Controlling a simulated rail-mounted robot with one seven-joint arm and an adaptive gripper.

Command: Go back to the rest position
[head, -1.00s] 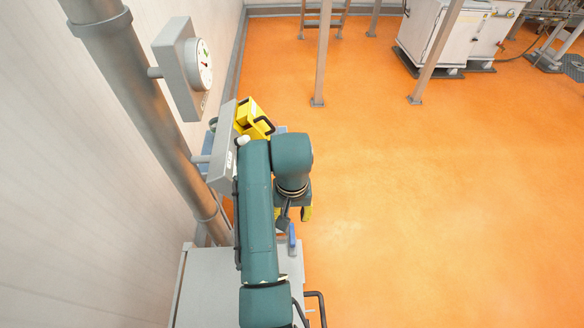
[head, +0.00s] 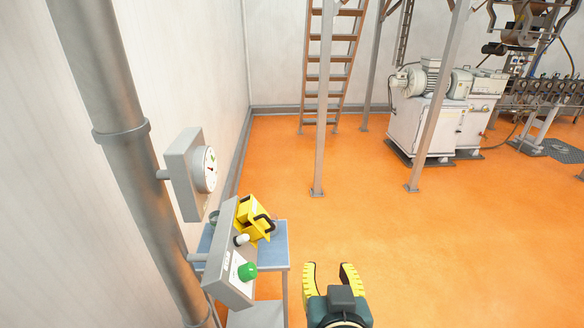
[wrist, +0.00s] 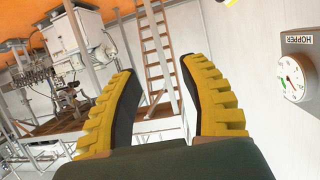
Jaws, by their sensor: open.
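My gripper (head: 332,279) shows at the bottom centre of the head view, its two yellow ribbed fingers spread apart with nothing between them. It stands over the orange floor, to the right of the grey control box and the blue table. In the wrist view my gripper (wrist: 159,95) is also open and empty, with a ladder seen beyond the gap between the fingers. Most of my arm is out of the head view.
A grey control box (head: 219,276) with a green button (head: 247,271) hangs beside a pipe (head: 138,170) at left. A gauge (head: 204,170) is above. Orange floor (head: 400,240) is open to the right.

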